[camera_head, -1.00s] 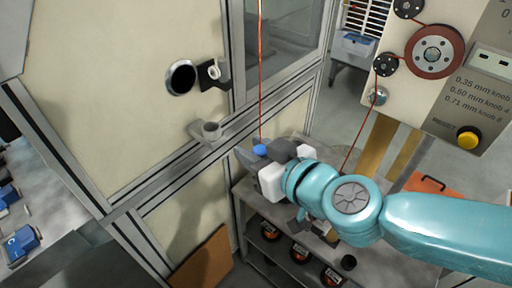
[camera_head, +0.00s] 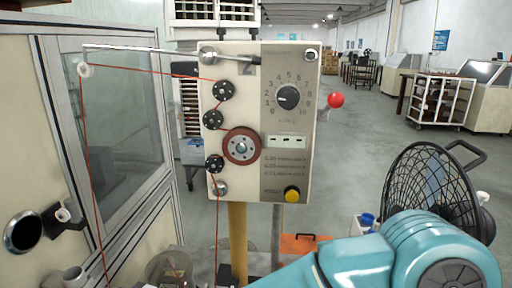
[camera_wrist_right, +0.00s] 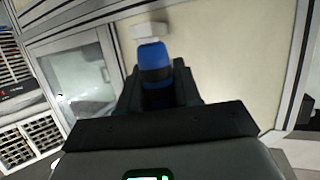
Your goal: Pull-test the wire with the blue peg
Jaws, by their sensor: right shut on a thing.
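The blue peg (camera_wrist_right: 153,58) stands between the dark fingers of my right gripper (camera_wrist_right: 156,88) in the right wrist view; the gripper is shut on it. The thin red wire (camera_head: 82,140) hangs from a small white pulley (camera_head: 84,70) at the end of a metal arm. It also runs to the tensioner panel (camera_head: 233,110), past black rollers and a red-rimmed wheel (camera_head: 241,146). The wire's lower end leaves the head view, and I cannot make it out in the wrist view, so its contact with the peg is hidden. My left gripper is not in view.
The panel carries a dial knob (camera_head: 288,97) with a numbered scale, a small display (camera_head: 287,141) and a yellow button (camera_head: 292,194). A red ball (camera_head: 336,100) juts out at its right. A black fan (camera_head: 432,185) stands at right. A cabinet wall with a window is at left.

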